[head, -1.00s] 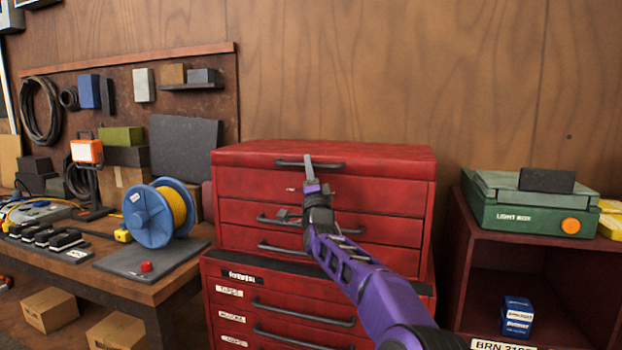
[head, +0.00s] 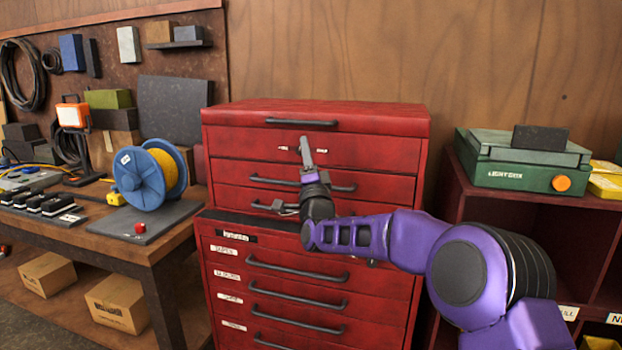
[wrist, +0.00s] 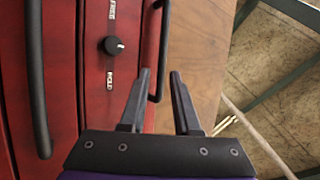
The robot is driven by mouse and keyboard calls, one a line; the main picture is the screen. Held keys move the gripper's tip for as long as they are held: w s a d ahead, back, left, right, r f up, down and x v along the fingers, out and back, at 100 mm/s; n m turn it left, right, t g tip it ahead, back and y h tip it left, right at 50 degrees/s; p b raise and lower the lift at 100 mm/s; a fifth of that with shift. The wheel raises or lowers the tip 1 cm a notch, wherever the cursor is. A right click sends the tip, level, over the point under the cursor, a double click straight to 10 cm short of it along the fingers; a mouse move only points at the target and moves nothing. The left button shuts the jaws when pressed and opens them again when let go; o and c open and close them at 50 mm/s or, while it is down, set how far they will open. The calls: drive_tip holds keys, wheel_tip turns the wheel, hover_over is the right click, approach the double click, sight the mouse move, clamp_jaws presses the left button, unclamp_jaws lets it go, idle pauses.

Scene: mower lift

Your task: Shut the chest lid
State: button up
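The red tool chest stands against the wall. Its lid (head: 390,118) lies flat across the top in the head view, with no gap that I can see. The dark lid handle (head: 301,122) runs along its front; it also shows in the wrist view (wrist: 161,55). My gripper (head: 305,148) is in front of the panel just below that handle, with its fingers pointing up.
A black knob (wrist: 114,46) sits on the front panel between the words FREE and HOLD. Drawer handles (head: 300,184) stick out below. A workbench with a blue cable reel (head: 140,180) is at left. A shelf with a green light box (head: 500,175) is at right.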

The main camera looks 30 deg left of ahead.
drive_tip(key=v, duration=0.8)
idle(0.4)
